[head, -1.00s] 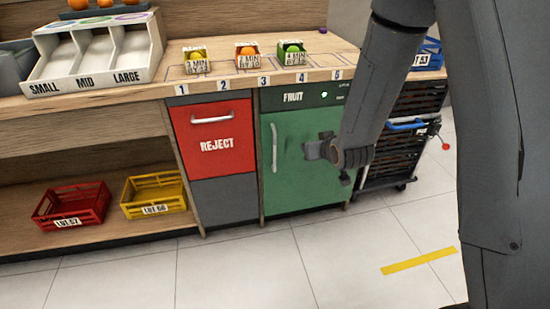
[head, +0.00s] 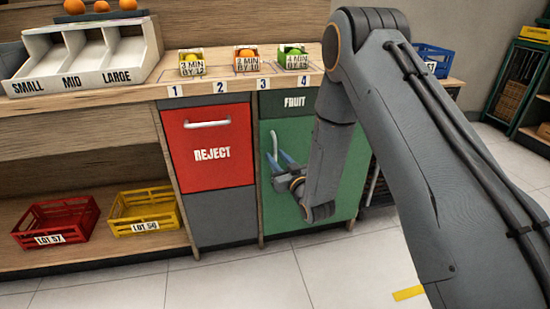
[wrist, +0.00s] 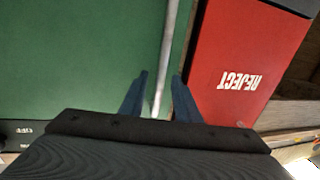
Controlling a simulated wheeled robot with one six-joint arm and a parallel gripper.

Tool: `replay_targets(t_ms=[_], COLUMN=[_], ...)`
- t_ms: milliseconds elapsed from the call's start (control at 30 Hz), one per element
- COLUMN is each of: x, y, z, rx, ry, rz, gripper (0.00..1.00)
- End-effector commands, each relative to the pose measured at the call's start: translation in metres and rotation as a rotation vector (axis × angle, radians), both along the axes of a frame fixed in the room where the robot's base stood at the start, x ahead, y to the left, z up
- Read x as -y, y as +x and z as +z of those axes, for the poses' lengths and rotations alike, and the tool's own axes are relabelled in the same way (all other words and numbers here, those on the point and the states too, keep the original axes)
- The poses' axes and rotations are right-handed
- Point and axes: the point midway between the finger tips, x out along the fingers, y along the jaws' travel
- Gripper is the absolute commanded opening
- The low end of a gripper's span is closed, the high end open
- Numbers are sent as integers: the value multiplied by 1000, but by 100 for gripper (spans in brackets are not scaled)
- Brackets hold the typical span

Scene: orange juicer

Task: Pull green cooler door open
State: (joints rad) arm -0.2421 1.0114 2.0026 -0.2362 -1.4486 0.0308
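The green cooler door (head: 335,190), under a "FRUIT" label, looks shut in its cabinet. Its upright metal handle (head: 273,143) is near the door's left edge. My gripper (head: 279,161) is at the handle, its two bluish fingers apart and pointing at the door. In the wrist view, the handle (wrist: 166,45) runs between the two open fingers of my gripper (wrist: 160,84), with a gap on each side. The green door (wrist: 75,55) fills the left of that view. I cannot tell how deep the fingers reach around the handle.
A red REJECT drawer (head: 210,147) adjoins the cooler on the left. The counter (head: 215,88) above holds small fruit boxes and a white sorting tray (head: 85,75). Red (head: 57,222) and yellow (head: 146,212) crates sit on the low shelf. The floor in front is open.

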Motion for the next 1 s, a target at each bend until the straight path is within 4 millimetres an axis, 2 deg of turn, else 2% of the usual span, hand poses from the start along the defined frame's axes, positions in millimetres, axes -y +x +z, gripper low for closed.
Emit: replay_targets(t_ms=[200, 467, 667, 1000], x=[-8, -8, -8, -11], y=[15, 16, 16, 13], z=[-1, 0, 0, 0], rx=[-1, -2, -2, -2], ry=[0, -1, -1, -1], rz=[0, 0, 0, 13], gripper=[29, 29, 0, 0])
